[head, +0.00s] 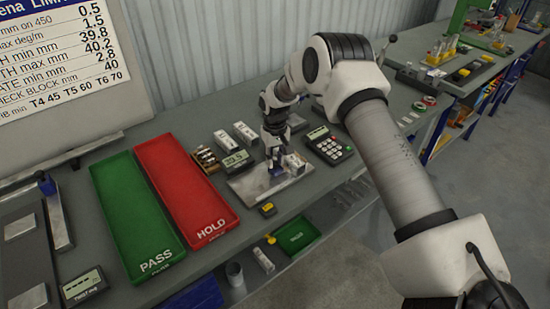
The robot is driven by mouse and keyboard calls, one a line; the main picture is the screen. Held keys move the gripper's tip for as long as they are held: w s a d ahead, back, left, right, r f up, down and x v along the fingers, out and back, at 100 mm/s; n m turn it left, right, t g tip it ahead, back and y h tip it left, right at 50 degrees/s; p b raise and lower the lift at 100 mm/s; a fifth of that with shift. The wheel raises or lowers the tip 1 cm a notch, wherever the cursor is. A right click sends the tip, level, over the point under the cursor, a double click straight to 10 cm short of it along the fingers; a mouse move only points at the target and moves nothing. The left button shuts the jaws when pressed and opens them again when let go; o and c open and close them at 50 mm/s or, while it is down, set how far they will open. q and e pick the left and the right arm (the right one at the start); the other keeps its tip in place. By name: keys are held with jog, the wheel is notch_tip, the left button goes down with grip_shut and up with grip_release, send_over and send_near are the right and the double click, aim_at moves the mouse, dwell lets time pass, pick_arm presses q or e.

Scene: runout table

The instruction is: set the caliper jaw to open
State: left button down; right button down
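What looks like the caliper station is a grey metal plate (253,187) on the bench, with a small digital readout (237,159) at its back left. A blue part (277,168), perhaps the caliper jaw, stands on the plate beside a light metal block (294,164). My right gripper (277,154) points down right over the blue part. Its fingers are small and dark and overlap the blue part, so I cannot tell whether they touch it or how far apart they are. The jaw's setting is hidden too. My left gripper is not in view.
A green PASS tray (124,193) and a red HOLD tray (184,167) lie left of the plate. A calculator-like device (327,145) stands close to the gripper's right. White boxes (222,139) stand behind the readout. A small yellow-and-black item (268,209) lies at the front edge.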

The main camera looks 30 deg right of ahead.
jog(key=a, duration=0.6)
jog(key=shift+s, duration=0.2)
jog(key=shift+a, duration=0.15)
jog(key=shift+s+f, duration=0.1)
jog(key=c, duration=1.4)
grip_release()
jog(key=shift+o, duration=0.8)
jog(key=shift+w+a, duration=0.15)
jog(key=shift+w, duration=0.1)
jog(key=shift+s, duration=0.1)
